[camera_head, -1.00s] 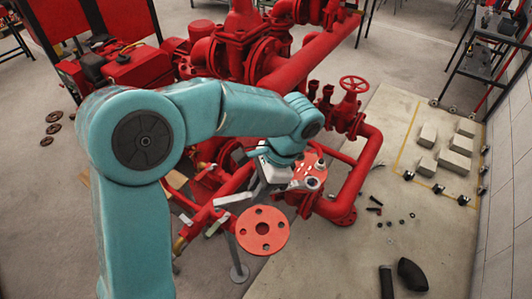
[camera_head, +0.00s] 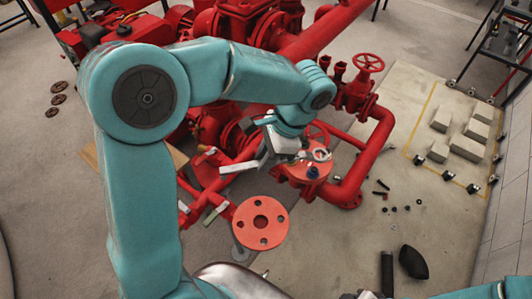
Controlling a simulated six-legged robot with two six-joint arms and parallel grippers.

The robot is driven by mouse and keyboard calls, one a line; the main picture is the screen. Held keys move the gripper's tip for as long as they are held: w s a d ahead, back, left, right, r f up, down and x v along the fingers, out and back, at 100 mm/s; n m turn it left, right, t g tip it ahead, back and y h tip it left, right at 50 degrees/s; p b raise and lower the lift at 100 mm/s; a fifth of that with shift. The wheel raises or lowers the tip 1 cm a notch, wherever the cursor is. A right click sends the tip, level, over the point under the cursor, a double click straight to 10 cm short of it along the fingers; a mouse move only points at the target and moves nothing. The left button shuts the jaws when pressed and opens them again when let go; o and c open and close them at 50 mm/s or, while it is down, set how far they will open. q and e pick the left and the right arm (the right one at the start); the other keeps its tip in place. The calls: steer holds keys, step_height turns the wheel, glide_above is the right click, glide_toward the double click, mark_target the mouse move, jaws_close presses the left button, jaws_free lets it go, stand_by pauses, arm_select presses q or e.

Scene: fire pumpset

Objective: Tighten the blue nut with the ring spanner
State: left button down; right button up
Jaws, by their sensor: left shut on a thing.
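My left gripper (camera_head: 297,152) is shut on the ring spanner, at the red flange on the pipework. The spanner's pale ring end (camera_head: 321,155) shows over the far right part of the flange (camera_head: 302,174). The small blue nut (camera_head: 313,172) stands on the flange, just nearer than the ring. The ring appears beside the nut, not around it; its height above the flange is hard to tell. My gripper hides most of the spanner's handle. Part of my right arm (camera_head: 490,289) shows at the bottom right edge; whether its gripper is open is not clear.
A second red flange (camera_head: 260,222) with bolt holes faces up nearer to me. A red handwheel valve (camera_head: 369,63) and pipes stand behind and right. Loose bolts and nuts, a black elbow (camera_head: 413,262) and grey blocks (camera_head: 465,148) lie on the floor at right.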

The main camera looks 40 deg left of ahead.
arm_select(q)
steer(key=shift+a, duration=0.25)
steer(key=shift+a+f, duration=0.1)
steer(key=shift+f, duration=0.2)
steer(key=shift+s+d+f+b, duration=0.2)
steer(key=shift+d+f+b, duration=0.1)
steer(key=shift+f+b, duration=0.35)
step_height(320, 180, down, 3)
steer(key=shift+w+f+b, duration=0.1)
steer(key=shift+b, duration=1.05)
steer(key=shift+a, duration=0.2)
steer(key=shift+d, duration=0.15)
